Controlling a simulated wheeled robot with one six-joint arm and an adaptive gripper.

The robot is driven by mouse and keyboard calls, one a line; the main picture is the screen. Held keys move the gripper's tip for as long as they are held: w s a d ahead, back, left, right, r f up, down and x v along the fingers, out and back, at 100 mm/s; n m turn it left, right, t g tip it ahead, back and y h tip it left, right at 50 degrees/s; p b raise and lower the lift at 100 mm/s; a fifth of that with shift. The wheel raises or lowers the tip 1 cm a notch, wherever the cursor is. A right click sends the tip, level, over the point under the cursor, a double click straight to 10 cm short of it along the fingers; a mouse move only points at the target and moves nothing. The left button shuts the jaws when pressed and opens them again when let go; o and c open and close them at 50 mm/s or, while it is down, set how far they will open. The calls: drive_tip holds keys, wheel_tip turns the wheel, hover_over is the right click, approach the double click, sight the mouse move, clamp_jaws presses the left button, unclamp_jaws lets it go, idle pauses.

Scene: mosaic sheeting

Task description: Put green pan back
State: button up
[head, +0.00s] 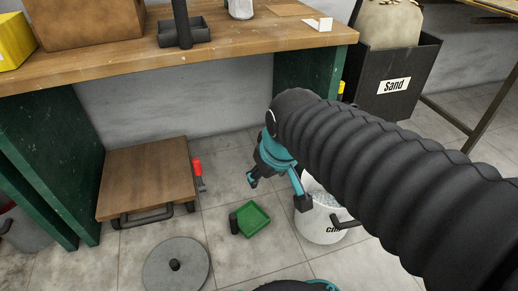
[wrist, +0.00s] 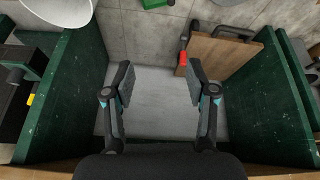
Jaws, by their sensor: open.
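A small green pan (head: 254,218) with a short dark handle on its left lies on the tiled floor, below the front of the workbench. In the wrist view, only part of the green pan (wrist: 156,3) shows at the top edge, the rest being cut off. My gripper (head: 278,190) is open and empty, its fingers spread, and it appears above and behind the pan in the head view, apart from it. In the wrist view, the gripper (wrist: 158,80) has its two fingers wide apart with nothing between them.
A white bucket (head: 318,228) stands right of the pan, partly behind my arm. A wooden board (head: 148,178) with dark handles, a red-handled tool (head: 197,167) and a grey round lid (head: 160,268) lie left. The workbench (head: 110,62) has green side panels. A Sand bin (head: 412,70) stands right.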

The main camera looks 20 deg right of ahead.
drive_tip(key=s, duration=0.2)
drive_tip(key=s+m, duration=0.1)
drive_tip(key=s+r+m, duration=0.1)
drive_tip(key=s, duration=0.1)
drive_tip(key=shift+s+d+r+t, duration=0.1)
drive_tip(key=shift+s+d+t, duration=0.2)
drive_tip(key=shift+t, duration=0.1)
idle(1.2)
